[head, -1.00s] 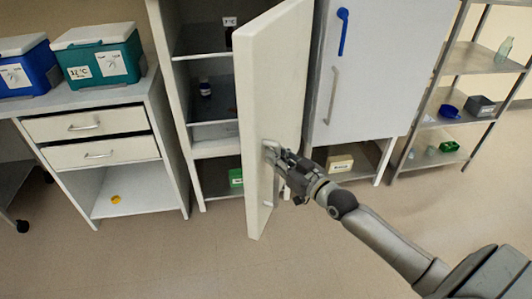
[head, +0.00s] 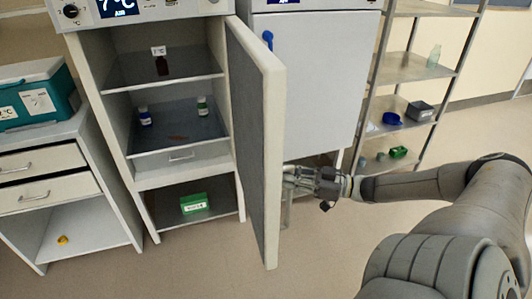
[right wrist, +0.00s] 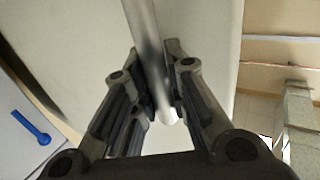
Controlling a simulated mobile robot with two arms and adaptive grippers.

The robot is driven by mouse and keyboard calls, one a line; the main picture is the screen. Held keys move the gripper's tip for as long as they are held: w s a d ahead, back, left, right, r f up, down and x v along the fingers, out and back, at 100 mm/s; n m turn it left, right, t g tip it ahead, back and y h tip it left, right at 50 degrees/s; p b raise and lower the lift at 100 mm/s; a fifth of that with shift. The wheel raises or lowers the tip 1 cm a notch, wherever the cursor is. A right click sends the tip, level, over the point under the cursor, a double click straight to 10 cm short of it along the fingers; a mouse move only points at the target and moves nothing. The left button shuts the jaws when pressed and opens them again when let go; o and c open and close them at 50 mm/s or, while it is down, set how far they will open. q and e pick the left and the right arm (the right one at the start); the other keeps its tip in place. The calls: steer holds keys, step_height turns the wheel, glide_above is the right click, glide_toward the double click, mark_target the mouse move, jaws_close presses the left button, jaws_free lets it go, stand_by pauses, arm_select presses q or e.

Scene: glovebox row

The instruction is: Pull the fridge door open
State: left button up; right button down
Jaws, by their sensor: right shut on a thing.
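The fridge door (head: 257,140) stands wide open in the head view, swung out toward me and seen nearly edge-on. Behind it the fridge interior (head: 167,110) shows shelves with a few small bottles and a drawer. My right gripper (head: 290,177) is at the outer face of the door, low down. In the right wrist view, my right gripper (right wrist: 160,105) is shut on the pale metal bar of the door handle (right wrist: 148,45). In the head view the door hides most of the handle. My left gripper is not in view.
A second cabinet with a closed door and blue handle (head: 268,40) stands right of the open door. A metal shelf rack (head: 415,68) is farther right. A drawer unit (head: 60,190) with a teal cool box (head: 35,98) stands left. Floor in front is clear.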

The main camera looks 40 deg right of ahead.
steer(key=s+d, duration=0.2)
steer(key=d, duration=0.5)
steer(key=shift+s, duration=0.25)
steer(key=shift+d+f, duration=0.1)
steer(key=c, duration=1.4)
jaws_free()
steer(key=v, duration=1.2)
